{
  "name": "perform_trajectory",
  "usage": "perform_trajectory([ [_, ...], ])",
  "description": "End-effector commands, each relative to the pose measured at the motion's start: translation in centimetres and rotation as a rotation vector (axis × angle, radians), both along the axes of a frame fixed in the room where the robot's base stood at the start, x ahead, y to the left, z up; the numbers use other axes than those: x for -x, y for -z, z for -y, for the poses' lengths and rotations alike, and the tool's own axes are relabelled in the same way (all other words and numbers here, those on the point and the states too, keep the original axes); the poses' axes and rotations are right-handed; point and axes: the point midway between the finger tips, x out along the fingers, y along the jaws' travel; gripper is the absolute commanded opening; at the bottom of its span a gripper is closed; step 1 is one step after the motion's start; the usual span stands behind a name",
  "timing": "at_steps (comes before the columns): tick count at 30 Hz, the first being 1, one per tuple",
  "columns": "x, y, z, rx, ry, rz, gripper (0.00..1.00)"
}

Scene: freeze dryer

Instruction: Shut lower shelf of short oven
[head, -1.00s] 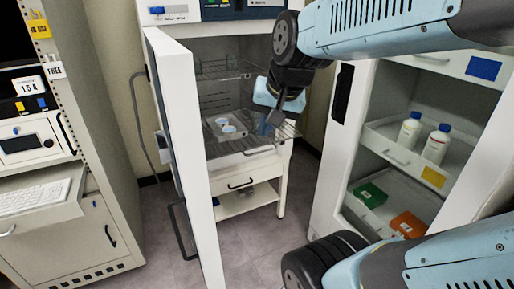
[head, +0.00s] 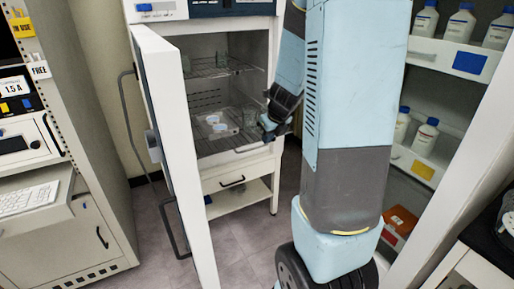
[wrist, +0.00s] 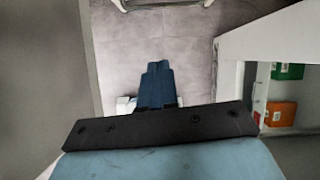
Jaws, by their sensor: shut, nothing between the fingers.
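The short oven (head: 240,160) stands at the centre back of the head view with its white door (head: 180,150) swung wide open. Inside are an upper wire shelf (head: 217,70) and a lower wire shelf (head: 235,143). The lower shelf holds a small tray with round white dishes (head: 216,126). Its front edge looks roughly level with the oven opening, though my arm hides its right part. My gripper (head: 267,128) is shut and empty at the right front of the lower shelf; contact cannot be told. In the wrist view its fingers (wrist: 157,85) point over the floor.
A drawer (head: 232,182) and an open bottom shelf are under the oven. At right, an open white cabinet holds bottles (head: 426,135) and an orange box (head: 400,220). At left stands an instrument rack with a keyboard (head: 28,198). Floor (head: 235,240) shows between door and my arm.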

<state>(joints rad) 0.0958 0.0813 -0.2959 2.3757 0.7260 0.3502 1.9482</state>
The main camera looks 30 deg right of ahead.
Motion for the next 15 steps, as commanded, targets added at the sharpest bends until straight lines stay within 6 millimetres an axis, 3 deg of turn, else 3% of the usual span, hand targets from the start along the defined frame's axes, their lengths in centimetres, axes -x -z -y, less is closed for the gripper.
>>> perform_trajectory([
  [5, -0.4, 1.2, 1.0, -0.031, 0.108, -0.011, 0.00],
  [15, -1.8, 4.1, 1.0, -0.034, 0.113, -0.013, 0.00],
])
